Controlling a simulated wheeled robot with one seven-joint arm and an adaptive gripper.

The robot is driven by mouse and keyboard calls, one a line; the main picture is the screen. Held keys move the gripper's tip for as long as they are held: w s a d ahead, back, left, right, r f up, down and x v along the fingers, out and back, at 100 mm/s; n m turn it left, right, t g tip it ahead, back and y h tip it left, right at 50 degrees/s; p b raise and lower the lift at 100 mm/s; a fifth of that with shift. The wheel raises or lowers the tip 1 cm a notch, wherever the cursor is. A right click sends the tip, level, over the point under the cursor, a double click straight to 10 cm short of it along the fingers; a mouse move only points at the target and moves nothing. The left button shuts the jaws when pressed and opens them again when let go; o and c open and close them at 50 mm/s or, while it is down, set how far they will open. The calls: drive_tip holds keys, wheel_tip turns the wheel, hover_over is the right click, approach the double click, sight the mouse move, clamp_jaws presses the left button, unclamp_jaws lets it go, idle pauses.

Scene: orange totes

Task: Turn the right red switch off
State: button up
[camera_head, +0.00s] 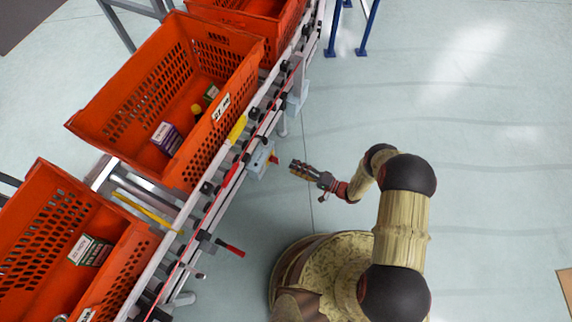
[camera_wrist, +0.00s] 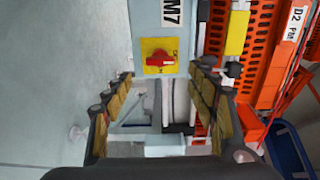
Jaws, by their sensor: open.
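A red rotary switch (camera_wrist: 160,58) sits on a square yellow plate on a grey box (camera_wrist: 174,15) marked M7 in the wrist view. Its knob lies roughly sideways; the small lettering around it is too blurred to read surely. In the head view the grey box (camera_head: 258,160) is fixed to the side of the conveyor, with the red switch (camera_head: 274,159) facing my arm. My gripper (camera_head: 292,167) is just right of it, apart from it. In the wrist view my open gripper (camera_wrist: 163,76) has its fingers on either side of the switch, with nothing between them.
Orange totes (camera_head: 100,118) stand along the conveyor (camera_head: 207,215), some holding small boxes. A red-tipped handle (camera_head: 232,249) sticks out from the conveyor lower down. A blue stand (camera_head: 368,25) is at the top.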

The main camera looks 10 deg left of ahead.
drive_tip(key=shift+v, duration=2)
